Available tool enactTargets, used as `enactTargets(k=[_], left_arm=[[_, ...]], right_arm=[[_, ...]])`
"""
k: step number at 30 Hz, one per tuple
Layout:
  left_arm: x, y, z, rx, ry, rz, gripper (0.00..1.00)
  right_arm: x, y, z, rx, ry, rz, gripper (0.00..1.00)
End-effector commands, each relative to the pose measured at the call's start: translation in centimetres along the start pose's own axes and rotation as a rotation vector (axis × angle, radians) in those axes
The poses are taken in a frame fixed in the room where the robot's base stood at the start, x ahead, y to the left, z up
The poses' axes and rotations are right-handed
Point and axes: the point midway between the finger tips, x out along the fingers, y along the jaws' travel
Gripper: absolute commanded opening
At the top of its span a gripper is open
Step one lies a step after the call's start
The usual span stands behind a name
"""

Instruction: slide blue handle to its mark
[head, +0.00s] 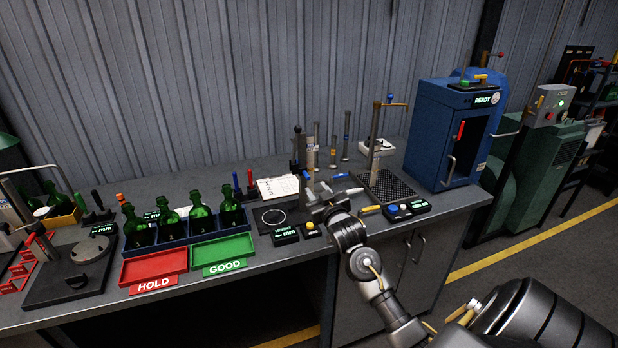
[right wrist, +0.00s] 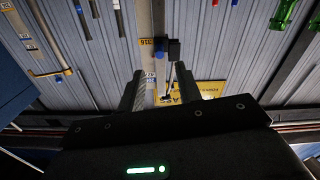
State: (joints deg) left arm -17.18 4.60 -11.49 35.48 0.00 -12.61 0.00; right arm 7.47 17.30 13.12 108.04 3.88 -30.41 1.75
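In the right wrist view, a small blue handle (right wrist: 161,46) shows beside a black block (right wrist: 174,49) on a tall pale column (right wrist: 150,22). My right gripper (right wrist: 158,76) is open there, with its two fingers apart and empty. The handle appears in line with the gap, just beyond the fingertips; I cannot tell whether they touch it. In the head view my right gripper (head: 313,192) is by the foot of the upright columns on the bench, and a small blue spot shows near its fingers. The handle's mark cannot be made out. My left gripper is not in view.
Other upright posts (head: 346,135) and a stand with a blue knob (head: 391,98) are close by. A blue cabinet (head: 430,130) stands to the right. Green bottles (head: 200,215), a red HOLD tray (head: 153,267) and a green GOOD tray (head: 222,252) are left.

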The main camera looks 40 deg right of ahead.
Motion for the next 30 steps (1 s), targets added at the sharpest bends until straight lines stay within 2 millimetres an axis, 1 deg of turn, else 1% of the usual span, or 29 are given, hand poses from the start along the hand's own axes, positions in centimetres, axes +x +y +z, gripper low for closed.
enactTargets(k=[1,6,9,12,17,25,30], left_arm=[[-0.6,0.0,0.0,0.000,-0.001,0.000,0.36],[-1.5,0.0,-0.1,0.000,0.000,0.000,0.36],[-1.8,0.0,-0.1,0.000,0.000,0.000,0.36],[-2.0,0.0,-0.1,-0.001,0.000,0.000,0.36],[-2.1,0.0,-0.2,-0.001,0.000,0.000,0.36],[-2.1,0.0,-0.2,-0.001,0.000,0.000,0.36],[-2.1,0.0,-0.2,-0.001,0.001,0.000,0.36]], right_arm=[[1.1,0.1,-0.4,0.000,-0.001,0.001,0.34],[4.3,0.1,-0.3,0.000,-0.001,0.001,0.34],[5.7,0.1,-0.2,0.000,0.000,0.001,0.34],[6.7,0.0,-0.2,0.000,0.000,0.000,0.34],[7.5,0.0,0.0,-0.001,-0.001,0.000,0.34],[7.6,0.0,0.0,-0.001,0.000,0.000,0.34],[7.6,0.0,0.0,-0.001,0.000,0.000,0.12]])
